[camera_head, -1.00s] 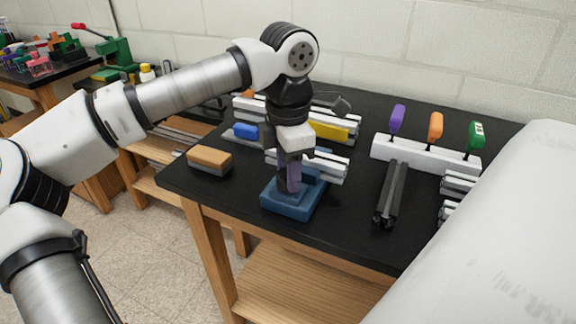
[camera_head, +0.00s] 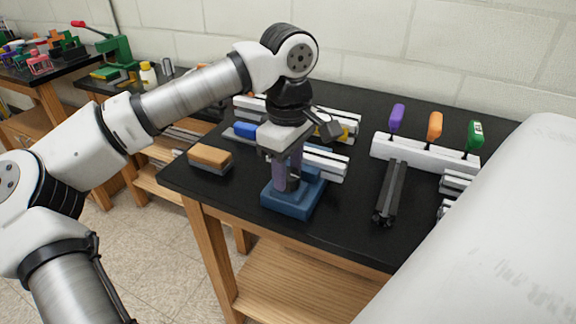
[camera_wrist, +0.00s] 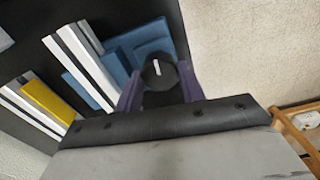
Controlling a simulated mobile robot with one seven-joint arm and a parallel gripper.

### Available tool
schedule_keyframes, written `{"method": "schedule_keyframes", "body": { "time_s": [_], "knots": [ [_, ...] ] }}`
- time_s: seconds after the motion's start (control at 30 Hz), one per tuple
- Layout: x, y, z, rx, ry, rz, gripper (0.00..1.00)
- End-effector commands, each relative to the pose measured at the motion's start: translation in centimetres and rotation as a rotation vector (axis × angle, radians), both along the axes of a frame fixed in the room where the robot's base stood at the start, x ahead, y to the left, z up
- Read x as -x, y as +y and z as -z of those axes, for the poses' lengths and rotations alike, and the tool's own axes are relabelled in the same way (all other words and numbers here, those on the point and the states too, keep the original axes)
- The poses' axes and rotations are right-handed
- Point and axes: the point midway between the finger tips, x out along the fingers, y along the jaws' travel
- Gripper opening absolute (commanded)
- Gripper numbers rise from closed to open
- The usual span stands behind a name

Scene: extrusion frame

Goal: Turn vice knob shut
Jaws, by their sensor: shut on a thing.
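The blue vice (camera_head: 293,200) stands on the black table near its front edge. It also shows in the wrist view (camera_wrist: 147,45) behind the knob. The black vice knob (camera_wrist: 158,74) carries a white line that points nearly straight up in the wrist view. My gripper (camera_head: 287,178) points down over the vice. Its two purple fingers stand on either side of the knob in the wrist view (camera_wrist: 160,90), and it is shut on the knob. In the head view the fingers mostly hide the knob.
White extrusion bars (camera_head: 325,165) lie right behind the vice. A brush with a tan top (camera_head: 210,157) is to the left. Dark bars (camera_head: 391,193) and a white rack (camera_head: 425,153) with purple, orange and green handles are to the right. The table front between them is clear.

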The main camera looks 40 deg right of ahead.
Motion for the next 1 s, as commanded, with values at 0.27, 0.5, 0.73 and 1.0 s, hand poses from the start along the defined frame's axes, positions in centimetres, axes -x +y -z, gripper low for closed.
{"method": "schedule_keyframes", "body": {
  "time_s": [0.27, 0.5, 0.73, 1.0],
  "knots": [
    [0.02, -0.11, -0.15, 0.005, 0.0, 0.142, 0.16],
    [0.03, -0.09, -0.14, 0.005, 0.0, 0.194, 0.16],
    [0.03, -0.08, -0.13, 0.004, -0.001, 0.203, 0.16],
    [0.03, -0.07, -0.11, 0.003, -0.001, 0.202, 0.47]
  ]
}}
